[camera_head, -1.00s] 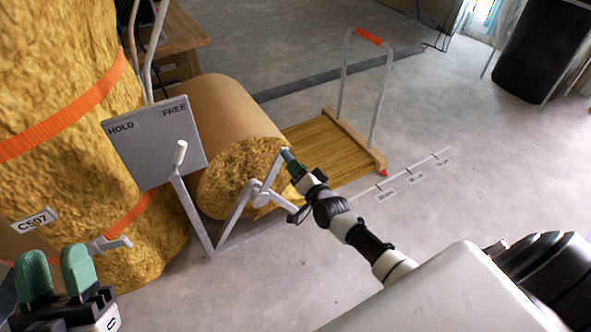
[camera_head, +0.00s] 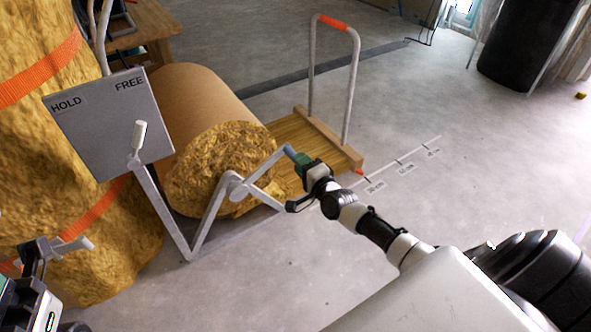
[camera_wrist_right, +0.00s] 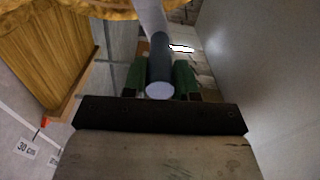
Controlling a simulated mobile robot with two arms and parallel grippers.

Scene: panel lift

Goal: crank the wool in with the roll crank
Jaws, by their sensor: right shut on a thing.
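The roll of wool (camera_head: 215,165) lies on its side with brown facing, in the left middle of the head view. A flat yellow length of wool (camera_head: 290,135) runs from it to a wooden end bar (camera_head: 330,140). The grey roll crank (camera_head: 262,167) is at the roll's near end, its handle up and right of the hub. My right gripper (camera_head: 302,160) is shut on the crank handle. In the right wrist view the dark handle (camera_wrist_right: 160,70) sits between green finger pads. My left gripper (camera_head: 12,290) is cut off at lower left; its fingertips are hidden.
A HOLD/FREE board (camera_head: 108,125) stands left of the roll; its white-knobbed lever (camera_head: 138,137) shows slightly toward FREE. A tall strapped wool roll (camera_head: 100,250) stands at left. Floor distance marks (camera_head: 374,187) lie right of the bar.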

